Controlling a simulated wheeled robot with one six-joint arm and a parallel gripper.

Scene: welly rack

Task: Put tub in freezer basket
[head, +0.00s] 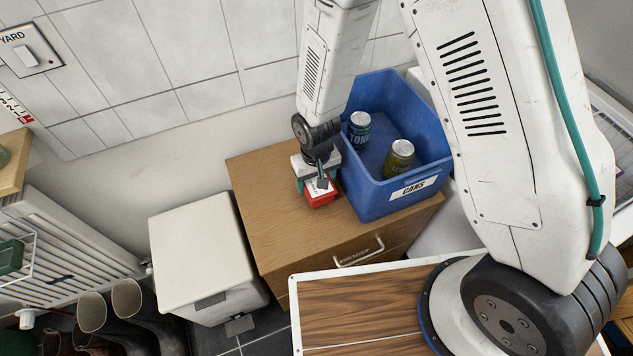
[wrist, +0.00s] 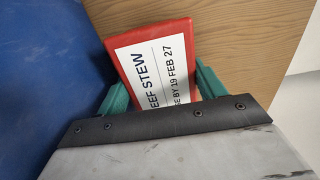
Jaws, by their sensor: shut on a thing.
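The tub (head: 322,198) is small and red with a white label, on or just above the wooden cabinet top beside the blue bin. In the wrist view the tub (wrist: 150,68) shows its label reading beef stew with a use-by date. My gripper (head: 316,183) is shut on the tub, with a green finger at each side of it. Whether the tub touches the wood is hard to tell. A white wire basket (head: 615,118) shows partly at the right edge, mostly behind my arm; I cannot tell if it is the freezer basket.
The blue bin (head: 368,200), labelled cans, holds two cans and stands close right of the tub. The wooden cabinet (head: 262,190) has free room left of the tub. A white lidded bin (head: 200,240), boots (head: 130,310) and a white radiator (head: 70,245) are at the left.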

